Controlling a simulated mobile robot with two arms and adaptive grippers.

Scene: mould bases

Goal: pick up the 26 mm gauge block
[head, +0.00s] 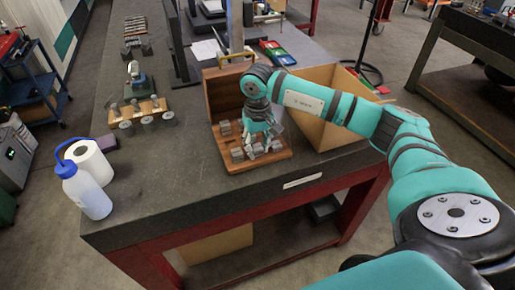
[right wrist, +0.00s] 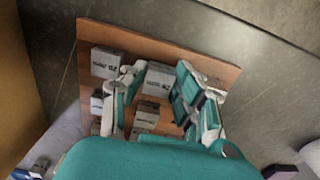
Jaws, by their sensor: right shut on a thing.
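My right gripper (head: 262,143) reaches down over a wooden case (head: 262,166) on the dark bench. In the right wrist view the gripper (right wrist: 158,80) is shut on a grey gauge block (right wrist: 158,76) between its fingertips. The marking on that block is too small to read surely. Another marked block (right wrist: 106,62) lies to the left on the case board (right wrist: 150,42). More grey blocks show between and beside the fingers, such as one lower down (right wrist: 148,110). In the head view the fingers partly hide the blocks. My left gripper is not in view.
An open cardboard box (head: 328,130) stands close on the right, behind my forearm. The case's raised lid (head: 222,98) is behind the blocks. A wooden rack (head: 138,108), paper roll (head: 90,160) and bottle (head: 86,192) stand left.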

